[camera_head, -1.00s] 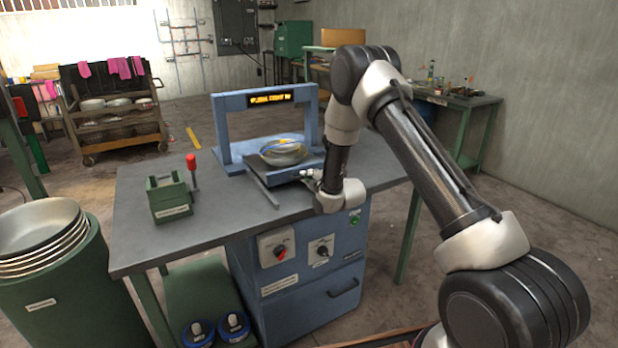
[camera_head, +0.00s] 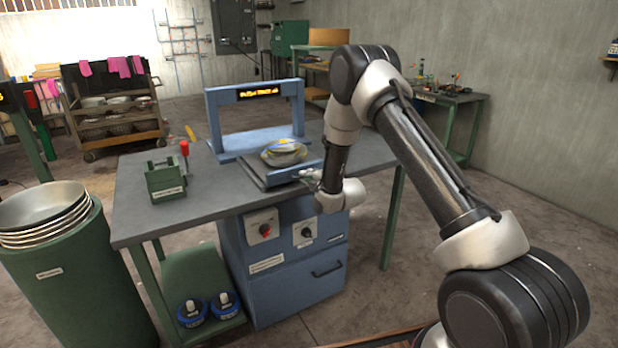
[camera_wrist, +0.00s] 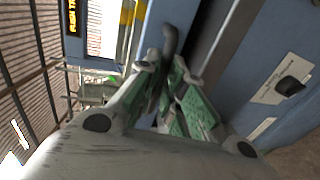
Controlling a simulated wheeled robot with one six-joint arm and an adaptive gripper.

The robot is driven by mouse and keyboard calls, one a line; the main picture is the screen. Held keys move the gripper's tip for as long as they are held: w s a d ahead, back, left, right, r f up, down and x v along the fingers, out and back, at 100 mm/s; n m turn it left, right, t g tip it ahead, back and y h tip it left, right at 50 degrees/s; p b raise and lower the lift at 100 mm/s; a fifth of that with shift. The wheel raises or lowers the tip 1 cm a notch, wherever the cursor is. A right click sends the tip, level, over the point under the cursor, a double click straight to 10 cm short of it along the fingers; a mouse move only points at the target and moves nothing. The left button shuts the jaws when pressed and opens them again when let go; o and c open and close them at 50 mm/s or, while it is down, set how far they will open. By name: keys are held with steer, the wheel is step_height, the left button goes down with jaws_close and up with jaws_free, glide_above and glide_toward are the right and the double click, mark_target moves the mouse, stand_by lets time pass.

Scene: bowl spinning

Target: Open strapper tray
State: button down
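The blue strapper arch (camera_head: 212,128) stands on the grey worktable, with a lit sign on its crossbar. Its tray (camera_head: 256,176) sticks out in front of the arch towards me, flat, with a small stack of bowls (camera_head: 284,153) on it. My gripper (camera_head: 309,176) is at the tray's front right side, partly hidden by my wrist. In the wrist view, the green-padded fingers of my gripper (camera_wrist: 167,80) are closed around a dark handle (camera_wrist: 170,40); their exact contact is partly hidden.
A green block-shaped holder (camera_head: 165,182) and a red-topped lever (camera_head: 184,150) stand on the worktable (camera_head: 140,222) at left. A green bin (camera_head: 70,285) with stacked metal bowls is at far left. A blue cabinet (camera_head: 290,290) with knobs stands below the tray.

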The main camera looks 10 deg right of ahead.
steer(key=c, duration=1.5)
jaws_free()
steer(key=v, duration=1.2)
